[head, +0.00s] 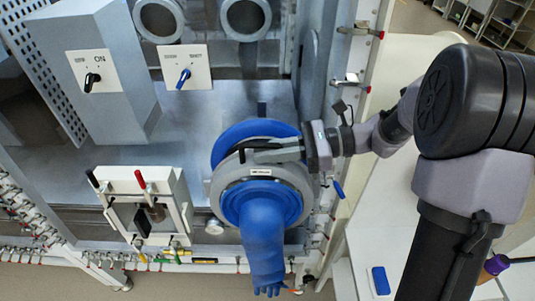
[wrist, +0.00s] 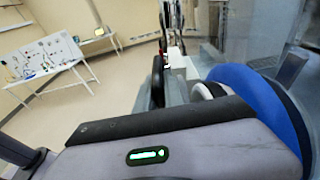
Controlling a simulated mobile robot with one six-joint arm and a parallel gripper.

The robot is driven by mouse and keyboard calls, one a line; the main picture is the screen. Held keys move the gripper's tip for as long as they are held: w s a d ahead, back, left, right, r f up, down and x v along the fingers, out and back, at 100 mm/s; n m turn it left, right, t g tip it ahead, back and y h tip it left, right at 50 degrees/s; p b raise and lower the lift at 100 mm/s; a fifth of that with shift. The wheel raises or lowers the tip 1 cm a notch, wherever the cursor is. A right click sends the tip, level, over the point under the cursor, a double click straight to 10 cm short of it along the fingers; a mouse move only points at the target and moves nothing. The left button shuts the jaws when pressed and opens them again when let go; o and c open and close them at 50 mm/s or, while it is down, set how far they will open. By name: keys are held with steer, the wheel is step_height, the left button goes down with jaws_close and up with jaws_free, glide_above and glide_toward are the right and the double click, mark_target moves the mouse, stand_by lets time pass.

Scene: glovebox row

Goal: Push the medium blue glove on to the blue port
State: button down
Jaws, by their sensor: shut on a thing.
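The blue glove (head: 263,232) hangs down from its grey cuff ring (head: 218,178), with a small white label on the ring; the print is too small to read. The blue port (head: 236,134) is a round blue collar on the panel just behind and above the ring. The port also shows at the right of the wrist view (wrist: 251,100). My gripper (head: 254,151) reaches in from the right and is shut on the cuff ring's upper edge. The ring overlaps the port in the head view; I cannot tell whether they touch. The fingertips are partly hidden in the wrist view.
Two round grey ports (head: 158,19) are at the top. A switch box (head: 96,80) and a blue-knobbed plate (head: 186,68) are upper left. A framed fixture with red and black levers (head: 148,205) stands left of the glove. A white table (head: 385,220) lies right.

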steer(key=shift+w+d+f+p, duration=0.1)
steer(key=shift+w+f+p, duration=0.1)
steer(key=shift+w, duration=1.7)
steer(key=shift+w+d+f+p, duration=0.1)
steer(key=shift+w+f+p, duration=0.1)
steer(key=shift+w, duration=1.7)
stand_by(2.0)
steer(key=c, duration=1.4)
jaws_free()
steer(key=shift+o, duration=0.2)
steer(key=shift+r, duration=0.1)
